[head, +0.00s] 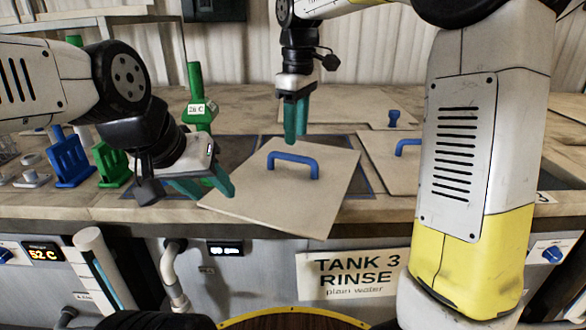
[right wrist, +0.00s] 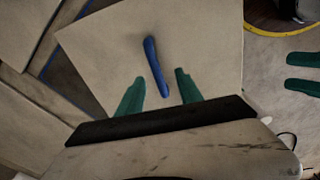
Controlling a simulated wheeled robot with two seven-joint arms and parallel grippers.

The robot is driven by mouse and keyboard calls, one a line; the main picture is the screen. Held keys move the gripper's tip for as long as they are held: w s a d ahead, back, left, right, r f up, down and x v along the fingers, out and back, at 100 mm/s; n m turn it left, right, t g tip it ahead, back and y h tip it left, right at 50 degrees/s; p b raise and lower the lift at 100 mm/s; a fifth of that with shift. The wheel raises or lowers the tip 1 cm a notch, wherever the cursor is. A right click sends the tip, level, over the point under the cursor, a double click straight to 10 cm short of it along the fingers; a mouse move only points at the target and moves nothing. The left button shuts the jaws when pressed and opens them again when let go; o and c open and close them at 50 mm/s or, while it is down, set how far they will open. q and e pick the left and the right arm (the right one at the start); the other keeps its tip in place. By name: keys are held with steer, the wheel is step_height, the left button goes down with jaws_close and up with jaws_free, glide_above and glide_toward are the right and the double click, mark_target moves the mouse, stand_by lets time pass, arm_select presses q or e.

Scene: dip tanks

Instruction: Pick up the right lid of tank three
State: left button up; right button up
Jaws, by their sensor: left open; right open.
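A flat, pale square lid (head: 300,215) with a blue bar handle (head: 293,160) lies askew above the TANK 3 RINSE sign (head: 350,275), its near corner past the bench's front edge. A second pale lid (head: 380,165) with a blue handle (head: 407,146) lies to its right, partly hidden by my right arm. My right gripper (head: 296,138) is open, pointing down over the askew lid. In the right wrist view its fingers (right wrist: 160,90) stand either side of the handle (right wrist: 155,68); contact is unclear. My left gripper (head: 216,186) is open and empty by the lid's left corner.
A green post with a temperature tag (head: 196,105) stands behind my left gripper. Blue (head: 69,160) and green (head: 110,162) holders stand at the left. A blue knob (head: 393,117) is farther back. Pipes and displays line the bench front.

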mark_target(292, 156)
steer(key=shift+w+a+f+n, duration=0.4)
steer(key=shift+w+a, duration=0.25)
steer(key=shift+a, duration=0.05)
steer(key=shift+f, duration=0.35)
steer(key=f, duration=0.7)
steer(key=shift+w+d, duration=0.2)
steer(key=shift+c, duration=0.2)
jaws_close()
steer(key=shift+r, duration=0.1)
